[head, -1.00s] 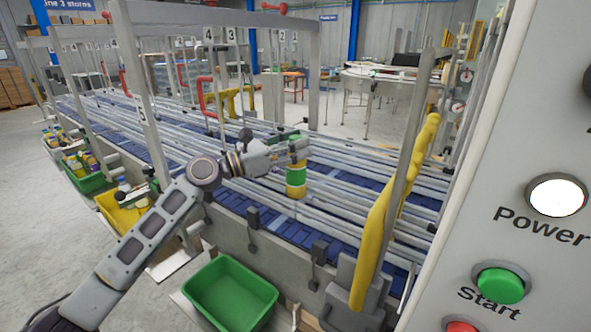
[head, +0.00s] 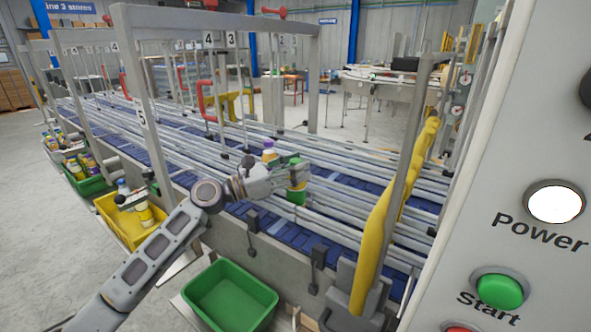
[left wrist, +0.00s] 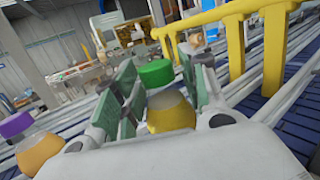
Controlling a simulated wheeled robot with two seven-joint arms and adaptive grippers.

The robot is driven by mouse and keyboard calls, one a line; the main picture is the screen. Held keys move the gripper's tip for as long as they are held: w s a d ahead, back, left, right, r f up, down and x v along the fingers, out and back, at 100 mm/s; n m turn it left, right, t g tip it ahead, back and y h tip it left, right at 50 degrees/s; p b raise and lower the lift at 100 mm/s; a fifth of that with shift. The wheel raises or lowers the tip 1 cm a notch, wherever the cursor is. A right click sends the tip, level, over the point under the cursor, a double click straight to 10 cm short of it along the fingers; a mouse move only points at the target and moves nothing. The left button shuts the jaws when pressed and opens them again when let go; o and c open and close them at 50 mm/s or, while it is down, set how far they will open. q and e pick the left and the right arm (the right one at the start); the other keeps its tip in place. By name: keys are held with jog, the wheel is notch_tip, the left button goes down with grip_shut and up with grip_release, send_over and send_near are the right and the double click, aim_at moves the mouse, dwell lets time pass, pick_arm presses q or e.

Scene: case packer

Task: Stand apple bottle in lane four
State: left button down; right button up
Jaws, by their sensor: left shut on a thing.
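My left gripper (head: 288,170) is shut on a bottle with a green cap and a green band (head: 297,196), likely the apple bottle. It is about upright among the conveyor's rails; its foot is hidden, so I cannot tell whether it touches the belt. In the left wrist view its green cap (left wrist: 156,73) and yellow shoulder (left wrist: 170,112) show between the fingers. A purple-capped bottle (head: 269,149) stands just behind the gripper; it also shows in the left wrist view (left wrist: 38,152). The lane four sign (head: 208,40) hangs on the frame. My right gripper is out of view.
Metal rails divide the blue conveyor (head: 272,247) into lanes. A grey frame post (head: 150,110) stands left of the arm, and a yellow-padded post (head: 378,235) to the right. A green bin (head: 205,318) and a yellow bin (head: 118,222) with bottles sit in front.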

pick_arm(q)
jog(key=shift+f, duration=0.2)
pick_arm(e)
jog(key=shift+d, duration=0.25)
pick_arm(q)
jog(key=shift+f, duration=0.15)
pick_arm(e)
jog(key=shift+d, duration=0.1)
pick_arm(q)
jog(key=c, duration=0.8)
grip_release()
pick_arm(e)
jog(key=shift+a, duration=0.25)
pick_arm(q)
jog(key=b+v, duration=0.3)
jog(key=v, duration=0.9)
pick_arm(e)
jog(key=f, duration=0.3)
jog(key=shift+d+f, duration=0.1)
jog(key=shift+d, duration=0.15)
pick_arm(q)
jog(key=shift+s, duration=0.1)
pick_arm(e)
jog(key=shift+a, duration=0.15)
